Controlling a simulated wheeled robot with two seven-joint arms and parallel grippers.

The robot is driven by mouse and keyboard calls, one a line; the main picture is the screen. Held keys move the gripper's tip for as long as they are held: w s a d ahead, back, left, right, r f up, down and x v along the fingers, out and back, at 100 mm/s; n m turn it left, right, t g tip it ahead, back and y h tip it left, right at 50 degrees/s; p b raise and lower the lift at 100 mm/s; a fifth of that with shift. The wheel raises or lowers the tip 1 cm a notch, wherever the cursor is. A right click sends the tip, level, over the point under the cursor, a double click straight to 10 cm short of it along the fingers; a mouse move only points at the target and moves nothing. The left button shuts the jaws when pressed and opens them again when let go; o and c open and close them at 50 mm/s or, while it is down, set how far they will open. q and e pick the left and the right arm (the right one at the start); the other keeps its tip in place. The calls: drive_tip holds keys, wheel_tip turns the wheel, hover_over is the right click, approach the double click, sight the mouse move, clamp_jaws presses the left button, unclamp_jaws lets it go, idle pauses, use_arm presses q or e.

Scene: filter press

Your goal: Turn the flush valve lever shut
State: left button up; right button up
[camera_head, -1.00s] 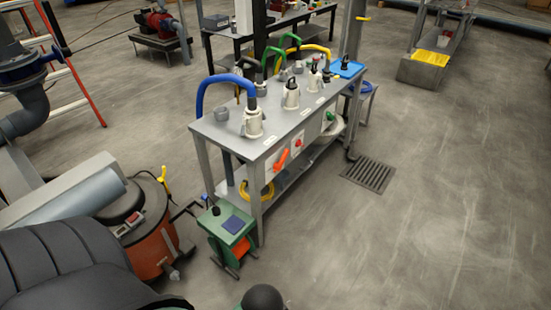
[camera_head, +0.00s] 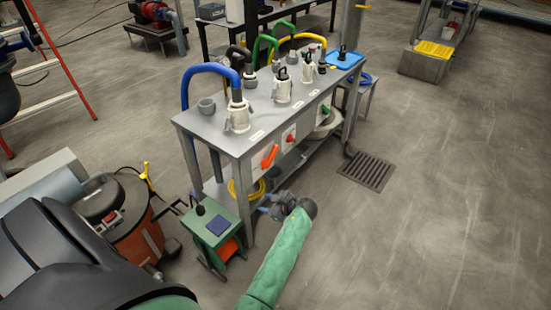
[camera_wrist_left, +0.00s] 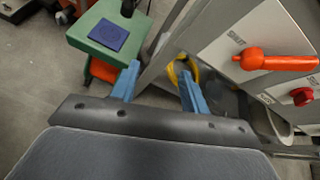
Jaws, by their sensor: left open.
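The flush valve lever (camera_head: 269,156) is an orange handle on the pale front panel of the grey bench. In the left wrist view the lever (camera_wrist_left: 275,60) lies roughly horizontal at the right, its pivot at its left end, with a "SHUT" label above the pivot. My left gripper (camera_head: 266,207) is low in front of the bench, below the lever and apart from it. In the left wrist view its two blue fingers (camera_wrist_left: 159,68) are spread with nothing between them, left of the lever. My right gripper is not in view.
A red knob (camera_head: 290,138) sits right of the lever on the panel. A green stand (camera_head: 215,228) is close left of my gripper. A coiled yellow hose (camera_wrist_left: 181,66) lies behind the fingers. The bench top (camera_head: 213,125) carries hoses and pale fittings.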

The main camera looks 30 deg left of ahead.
use_arm(q)
drive_tip(key=w+a+r+m+y+b, duration=0.1)
drive_tip(key=w+a+r+m+y, duration=0.15)
drive_tip(key=w+m, duration=0.55)
drive_tip(key=m+t+y+b, duration=0.1)
drive_tip(key=m+y, duration=0.2)
drive_tip(key=m, duration=0.2)
approach(275, 154)
drive_tip(key=a, duration=0.8)
drive_tip(key=shift+w+a, duration=0.35)
drive_tip(key=shift+a, duration=0.4)
drive_tip(key=shift+c, duration=0.6)
clamp_jaws()
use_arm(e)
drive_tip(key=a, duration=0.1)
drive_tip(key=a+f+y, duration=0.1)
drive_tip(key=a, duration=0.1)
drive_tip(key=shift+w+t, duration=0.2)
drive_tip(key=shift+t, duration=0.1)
